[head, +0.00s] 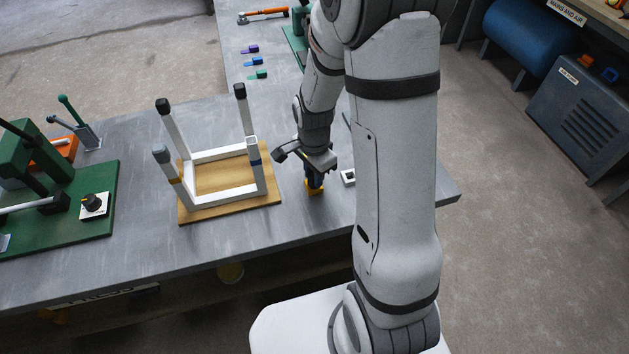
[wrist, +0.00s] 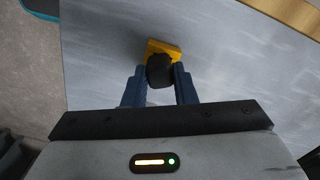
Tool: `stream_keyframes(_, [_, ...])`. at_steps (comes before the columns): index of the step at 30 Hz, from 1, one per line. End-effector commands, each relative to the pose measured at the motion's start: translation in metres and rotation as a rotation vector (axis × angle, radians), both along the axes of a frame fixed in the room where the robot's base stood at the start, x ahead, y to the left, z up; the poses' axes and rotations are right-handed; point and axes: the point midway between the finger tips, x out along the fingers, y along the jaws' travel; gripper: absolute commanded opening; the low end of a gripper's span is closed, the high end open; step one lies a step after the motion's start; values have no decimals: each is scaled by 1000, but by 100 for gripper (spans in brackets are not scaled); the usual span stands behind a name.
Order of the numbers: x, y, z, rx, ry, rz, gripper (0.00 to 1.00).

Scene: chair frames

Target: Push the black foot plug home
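A chair frame stands upside down on a wooden board, its legs pointing up. The black foot plug (wrist: 160,71) sits at a yellow holder (wrist: 164,47) in the wrist view. My gripper (head: 315,183) points down at this yellow holder on the bench, right of the frame. In the wrist view its blue fingers (wrist: 160,72) flank the plug, with no clear gap on either side. The plug is hidden behind the fingers in the head view.
The wooden board (head: 228,207) lies left of my gripper. A small white block with a dark centre (head: 348,177) is close on its right. A green fixture (head: 75,220) stands at the left. Small coloured pieces (head: 255,61) lie at the back.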

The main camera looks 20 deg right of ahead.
Motion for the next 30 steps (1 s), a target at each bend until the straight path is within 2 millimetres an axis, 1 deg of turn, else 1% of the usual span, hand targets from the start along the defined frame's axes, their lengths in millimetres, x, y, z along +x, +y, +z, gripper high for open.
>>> stream_keyframes(1, [0, 0, 0, 0, 0, 0, 13])
stream_keyframes(5, [0, 0, 0, 0, 0, 1, 2])
stream_keyframes(6, [0, 0, 0, 0, 0, 1, 1])
stream_keyframes(11, [0, 0, 6, 0, -1, 1, 0])
stream_keyframes(18, [0, 0, 35, 0, -1, 1, 1])
stream_keyframes(21, [0, 0, 42, 0, -1, 1, 1])
stream_keyframes(30, [0, 0, 41, 0, 0, 1, 1])
